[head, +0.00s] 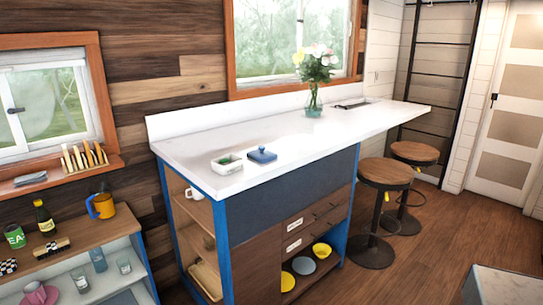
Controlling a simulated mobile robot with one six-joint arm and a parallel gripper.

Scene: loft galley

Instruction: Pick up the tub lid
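A small blue lid (262,155) with a raised knob lies on the white counter (340,134), near its front edge. Just left of it, apart from it, stands a small white open tub (227,164) with something green inside. Nothing covers the lid. My gripper does not show in the head view.
A glass vase with flowers (313,98) stands farther back on the counter. Two round stools (385,173) stand at its right side. A low shelf unit (75,252) at left holds a bottle, a can and an orange mug. Wooden floor (430,240) is open at right.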

